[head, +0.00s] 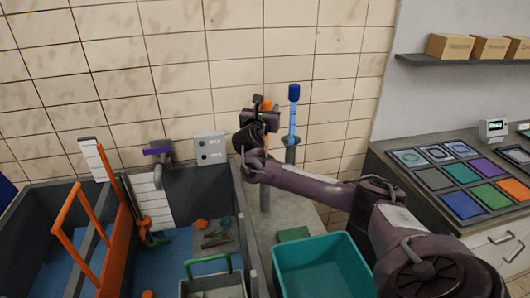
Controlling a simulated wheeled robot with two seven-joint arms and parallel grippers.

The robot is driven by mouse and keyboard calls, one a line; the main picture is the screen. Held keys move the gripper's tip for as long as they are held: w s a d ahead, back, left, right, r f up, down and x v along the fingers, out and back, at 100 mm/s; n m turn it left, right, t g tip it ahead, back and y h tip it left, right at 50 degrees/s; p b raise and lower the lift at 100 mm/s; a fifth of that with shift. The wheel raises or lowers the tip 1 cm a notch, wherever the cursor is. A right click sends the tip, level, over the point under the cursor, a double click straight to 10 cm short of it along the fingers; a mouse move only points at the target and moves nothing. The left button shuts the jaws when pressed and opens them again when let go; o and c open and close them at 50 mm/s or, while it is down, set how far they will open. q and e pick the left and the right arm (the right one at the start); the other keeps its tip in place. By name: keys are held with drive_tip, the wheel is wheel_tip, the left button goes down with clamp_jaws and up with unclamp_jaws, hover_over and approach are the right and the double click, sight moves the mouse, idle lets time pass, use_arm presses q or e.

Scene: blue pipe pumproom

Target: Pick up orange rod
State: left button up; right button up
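My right arm comes in from the lower right and reaches to the back wall. My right gripper (259,119) is at the upper middle, in front of an orange piece (266,104) that looks like the top of the orange rod. Most of that piece is hidden behind the gripper, and I cannot tell whether the fingers are around it. A blue rod (293,115) stands upright in a grey holder (290,145) just right of the gripper. My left gripper is not in view.
A teal bin (322,262) stands below the arm. Grey basins (210,185) with an orange frame (75,218) and small items are at left. A grey counter (385,158) with coloured tiles is at right. A shelf (430,60) holds boxes.

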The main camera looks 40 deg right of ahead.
clamp_jaws()
drive_tip(key=shift+r, duration=0.1)
wheel_tip(320, 180, up, 20)
drive_tip(key=b, duration=0.5)
idle(1.6)
